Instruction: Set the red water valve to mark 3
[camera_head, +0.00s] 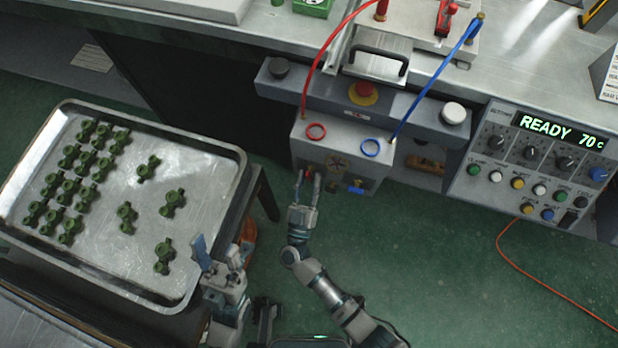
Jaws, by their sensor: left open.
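The grey water box (300,150) stands below the bench edge, with a red ring and a blue ring on top. A small red part, apparently the red water valve (306,171), shows low on its front left. My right gripper (307,178) reaches up to it, open, with one finger on each side of the red part. I cannot tell whether they touch it. The mark numbers are too small to read. My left gripper (216,252) is open and empty beside the tray's right edge, well away from the valve.
A blue valve (355,187) and a round dial (338,163) are just right of the red part. Red (319,62) and blue (432,80) hoses run above. A metal tray (205,165) of green parts lies left. The control panel (520,165) reads READY 70 C.

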